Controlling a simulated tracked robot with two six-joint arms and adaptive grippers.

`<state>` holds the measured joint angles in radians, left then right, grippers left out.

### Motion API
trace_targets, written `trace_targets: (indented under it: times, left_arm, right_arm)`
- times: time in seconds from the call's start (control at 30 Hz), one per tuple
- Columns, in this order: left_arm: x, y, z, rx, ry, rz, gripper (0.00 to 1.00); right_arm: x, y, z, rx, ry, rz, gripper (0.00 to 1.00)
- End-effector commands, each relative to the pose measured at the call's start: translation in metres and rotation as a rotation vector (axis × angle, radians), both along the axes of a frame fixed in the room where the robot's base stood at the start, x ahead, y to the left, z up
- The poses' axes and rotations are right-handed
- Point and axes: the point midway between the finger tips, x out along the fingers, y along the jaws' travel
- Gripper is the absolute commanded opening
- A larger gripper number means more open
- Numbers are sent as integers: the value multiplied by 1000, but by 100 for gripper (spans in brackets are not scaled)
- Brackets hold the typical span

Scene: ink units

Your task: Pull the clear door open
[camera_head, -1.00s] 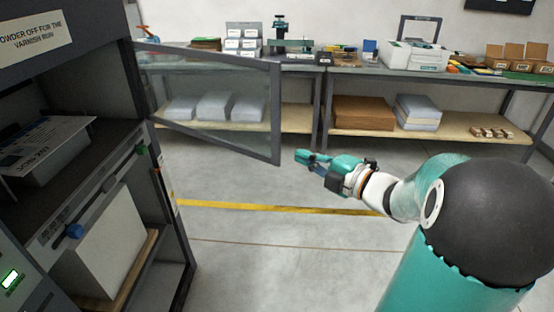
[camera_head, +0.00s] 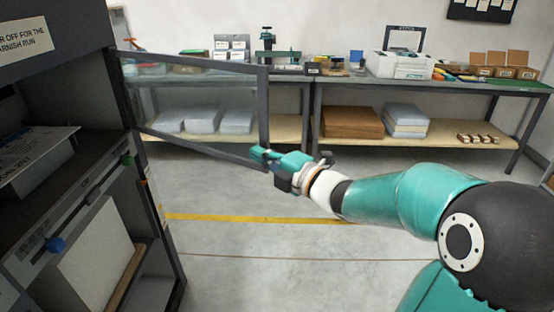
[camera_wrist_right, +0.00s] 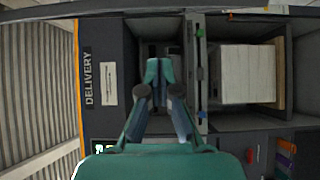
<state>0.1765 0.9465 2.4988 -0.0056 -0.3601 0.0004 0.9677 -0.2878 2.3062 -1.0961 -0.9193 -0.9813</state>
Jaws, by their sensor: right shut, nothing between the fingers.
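The clear door (camera_head: 263,105), a see-through panel in a dark grey frame, stands swung out from the dark cabinet (camera_head: 60,75), with its hinge side at the left. My right gripper (camera_head: 259,153) overlaps the lower corner of the door's free edge in the head view. I cannot tell whether it touches the frame. The gripper's fingers are together with nothing between them. In the right wrist view the shut fingers (camera_wrist_right: 160,72) point towards the cabinet's opening. My left gripper is in neither view.
In the cabinet, a printed stack (camera_head: 38,155) lies on the upper shelf and a white stack (camera_head: 85,250) stands below. Two workbenches (camera_head: 440,87) with goods line the back wall. The floor between, with a yellow line (camera_head: 230,218), is clear.

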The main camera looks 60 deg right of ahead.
Motion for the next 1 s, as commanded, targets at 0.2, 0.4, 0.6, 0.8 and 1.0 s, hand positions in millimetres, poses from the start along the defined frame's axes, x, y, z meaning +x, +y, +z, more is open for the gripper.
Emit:
trace_targets:
  times: [0.2, 0.4, 0.6, 0.8, 1.0]
  left_arm:
    - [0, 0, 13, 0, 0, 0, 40]
    - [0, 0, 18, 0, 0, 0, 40]
    - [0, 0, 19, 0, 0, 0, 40]
    - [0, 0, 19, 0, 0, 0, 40]
    - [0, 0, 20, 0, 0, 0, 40]
  right_arm:
    - [15, -22, 2, 1, 3, -4, 0]
    - [16, -39, 1, 0, 2, -3, 0]
    - [16, -43, 0, 0, 0, -1, 0]
    - [16, -43, 0, -1, 0, -1, 0]
    - [19, -47, 0, -1, 0, 4, 0]
